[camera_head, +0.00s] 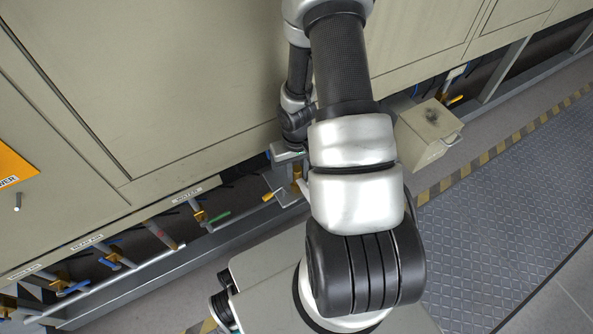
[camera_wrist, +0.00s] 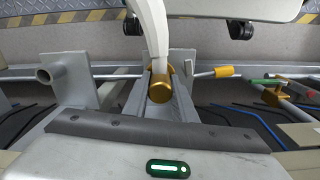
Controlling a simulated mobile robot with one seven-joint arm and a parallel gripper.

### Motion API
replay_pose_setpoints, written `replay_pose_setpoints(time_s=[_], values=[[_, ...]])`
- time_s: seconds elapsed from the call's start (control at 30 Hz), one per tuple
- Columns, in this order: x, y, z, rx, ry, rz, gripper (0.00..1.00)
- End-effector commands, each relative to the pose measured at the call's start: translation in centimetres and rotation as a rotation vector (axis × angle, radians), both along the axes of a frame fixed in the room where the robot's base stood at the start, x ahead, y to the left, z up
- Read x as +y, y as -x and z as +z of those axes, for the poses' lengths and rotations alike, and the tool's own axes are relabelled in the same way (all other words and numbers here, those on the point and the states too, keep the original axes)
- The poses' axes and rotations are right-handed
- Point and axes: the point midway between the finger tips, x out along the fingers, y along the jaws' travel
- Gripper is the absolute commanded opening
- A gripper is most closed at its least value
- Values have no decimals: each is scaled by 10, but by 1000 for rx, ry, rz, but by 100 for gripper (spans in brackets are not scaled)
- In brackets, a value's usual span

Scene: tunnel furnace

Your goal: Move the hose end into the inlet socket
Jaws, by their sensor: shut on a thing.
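The hose end (camera_wrist: 161,88) is a brass cylinder in the middle of the wrist view, with a pale hose (camera_wrist: 152,30) running up from it. My gripper (camera_wrist: 160,104) is shut on the hose end; its fingertips are hard to make out. In the head view my gripper (camera_head: 288,152) is low beside the furnace base, partly behind my arm. A grey plate with a round, open pipe stub (camera_wrist: 45,75), which looks like the inlet socket, stands left of the hose end and apart from it. I cannot make out this stub in the head view.
Pipes with a yellow-handled valve (camera_wrist: 222,72) and a green-handled valve (camera_wrist: 265,82) lie to the right in the wrist view. The furnace panels (camera_head: 180,70) rise behind. A beige box (camera_head: 428,133) stands right of my arm. Patterned floor plating (camera_head: 500,210) lies open at right.

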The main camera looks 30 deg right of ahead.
Motion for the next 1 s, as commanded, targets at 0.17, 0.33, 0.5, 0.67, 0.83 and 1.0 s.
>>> replay_pose_setpoints(time_s=[0.17,0.33,0.5,0.67,0.83,1.0], values=[[0,0,-1,0,0,0,0],[0,0,-1,0,0,1,46],[0,0,-1,0,0,1,46],[0,1,-1,1,0,1,46],[0,1,-1,2,0,1,46],[0,1,4,1,0,1,46]])
